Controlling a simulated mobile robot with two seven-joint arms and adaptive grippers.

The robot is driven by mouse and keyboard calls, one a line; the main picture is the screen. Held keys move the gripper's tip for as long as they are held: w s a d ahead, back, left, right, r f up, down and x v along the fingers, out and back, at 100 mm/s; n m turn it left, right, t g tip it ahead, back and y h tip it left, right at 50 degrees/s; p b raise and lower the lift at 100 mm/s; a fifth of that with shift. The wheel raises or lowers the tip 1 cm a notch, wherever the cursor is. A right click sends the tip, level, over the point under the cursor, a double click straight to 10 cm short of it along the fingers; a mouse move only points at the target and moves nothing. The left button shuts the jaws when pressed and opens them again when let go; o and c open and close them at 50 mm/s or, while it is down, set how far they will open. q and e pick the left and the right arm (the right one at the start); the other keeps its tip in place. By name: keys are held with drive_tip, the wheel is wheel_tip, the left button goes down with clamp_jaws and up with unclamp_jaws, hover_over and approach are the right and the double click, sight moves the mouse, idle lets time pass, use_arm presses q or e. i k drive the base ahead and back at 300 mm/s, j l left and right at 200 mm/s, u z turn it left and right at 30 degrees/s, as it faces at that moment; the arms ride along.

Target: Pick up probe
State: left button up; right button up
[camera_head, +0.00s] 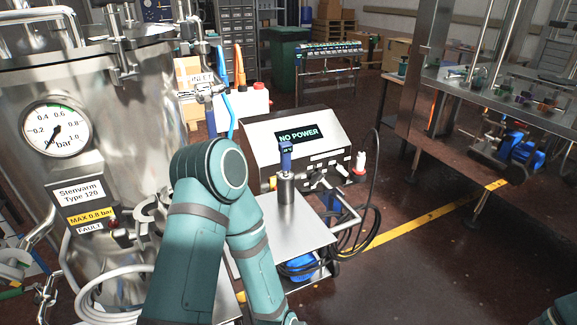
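I cannot tell for sure which thing is the probe. A white and red piece (360,163) sits at the right side of a metal box whose display reads NO POWER (297,135); a black cable (372,215) hangs in loops close by. A blue upright device with a small display (286,155) stands on a metal cylinder (286,188) on the steel cart top (290,225). My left arm bends in front of the cart's left side, and its gripper is out of the frame. Only a bit of teal shows at the bottom right corner; no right gripper is visible.
A large steel tank (100,85) with a pressure gauge (56,128) stands at left. A steel workbench (500,95) with glassware and a blue pump (520,148) is at right. A yellow line (420,228) crosses the open dark floor between cart and bench.

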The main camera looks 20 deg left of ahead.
sight(286, 148)
drive_tip(key=i+l+u, duration=0.3)
drive_tip(key=i+l, duration=0.6)
drive_tip(key=i, duration=0.1)
